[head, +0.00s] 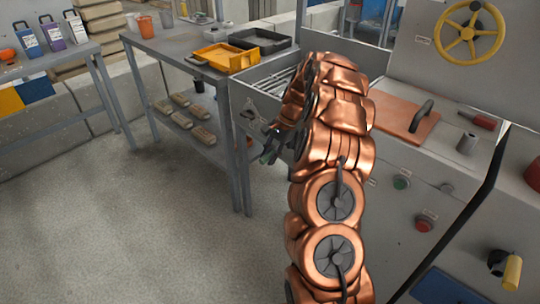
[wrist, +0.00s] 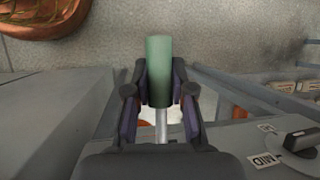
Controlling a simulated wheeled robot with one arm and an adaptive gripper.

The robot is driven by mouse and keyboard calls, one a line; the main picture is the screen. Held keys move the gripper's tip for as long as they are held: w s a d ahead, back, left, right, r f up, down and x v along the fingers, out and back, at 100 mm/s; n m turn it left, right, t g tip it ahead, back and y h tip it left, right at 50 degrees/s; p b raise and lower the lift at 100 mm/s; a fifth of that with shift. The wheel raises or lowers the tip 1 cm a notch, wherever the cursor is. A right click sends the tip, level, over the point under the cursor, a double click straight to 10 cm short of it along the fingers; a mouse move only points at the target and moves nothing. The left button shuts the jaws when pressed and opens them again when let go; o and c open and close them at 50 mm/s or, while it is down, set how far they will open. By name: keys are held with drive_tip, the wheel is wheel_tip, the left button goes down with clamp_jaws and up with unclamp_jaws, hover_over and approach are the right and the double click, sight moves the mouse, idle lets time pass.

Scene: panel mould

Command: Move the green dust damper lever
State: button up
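The green dust damper lever (wrist: 159,72) shows in the wrist view as a green cylindrical grip on a pale metal rod. The rod runs down the picture between my fingers. My gripper (wrist: 160,88) has one fingertip on each side of the green grip, and both appear to touch it. It looks shut on the grip. In the head view my gripper (head: 268,150) is beside the left side of the grey machine, partly hidden by my copper arm. Only a small greenish patch shows there, and the rest of the lever is hidden.
A switch (wrist: 299,141) with a MID label is at the right in the wrist view. A grey bench (head: 190,52) with yellow (head: 224,57) and black trays (head: 259,41) stands left of the machine. The floor (head: 150,215) in front is clear.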

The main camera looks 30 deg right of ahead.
sight(270, 152)
drive_tip(key=o, duration=0.5)
drive_tip(key=shift+r, duration=0.1)
wheel_tip(270, 152, up, 10)
drive_tip(key=shift+f, duration=0.1)
idle(0.4)
drive_tip(key=shift+c, duration=0.3)
